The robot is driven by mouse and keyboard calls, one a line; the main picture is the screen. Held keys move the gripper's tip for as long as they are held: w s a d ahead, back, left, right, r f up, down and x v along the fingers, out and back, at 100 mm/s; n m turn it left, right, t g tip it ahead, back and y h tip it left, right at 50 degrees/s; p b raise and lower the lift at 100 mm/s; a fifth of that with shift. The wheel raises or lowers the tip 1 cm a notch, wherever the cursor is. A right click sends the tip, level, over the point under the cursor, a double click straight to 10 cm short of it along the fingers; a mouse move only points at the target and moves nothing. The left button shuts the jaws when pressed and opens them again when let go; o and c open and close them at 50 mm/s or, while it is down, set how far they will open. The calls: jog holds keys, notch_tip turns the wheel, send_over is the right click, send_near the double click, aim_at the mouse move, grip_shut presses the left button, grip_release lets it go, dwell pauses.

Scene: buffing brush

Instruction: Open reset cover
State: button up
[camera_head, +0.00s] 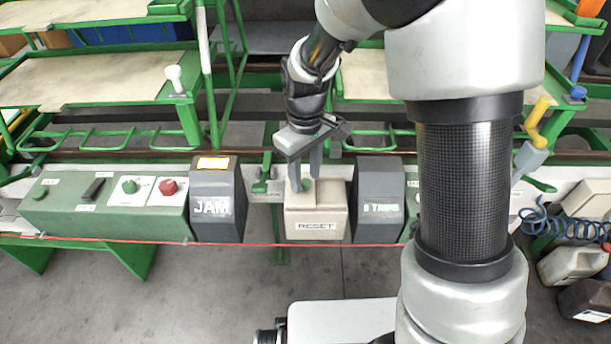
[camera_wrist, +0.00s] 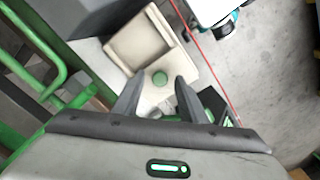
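The button also shows in the head view (camera_head: 308,184), partly between my fingers. My gripper (camera_head: 305,185) points down over the button. Its two fingers are apart with nothing held between them, and they also show in the wrist view (camera_wrist: 158,92). I cannot tell whether a fingertip touches anything.
The dark JAM box (camera_head: 217,205) stands left of the reset box, and another dark labelled box (camera_head: 378,205) stands close on the right. A red cord (camera_head: 120,240) runs along the front. Green frames with beige boards (camera_head: 85,78) lie behind. Open floor is in front.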

aim_at(325, 193)
grip_shut()
jog(key=d, duration=0.5)
grip_release()
jog(key=shift+a, duration=0.1)
dwell(0.3)
notch_tip(325, 193, up, 17)
jog(key=p, duration=0.4)
jog(key=shift+r, duration=0.15)
jog(key=shift+s, duration=0.1)
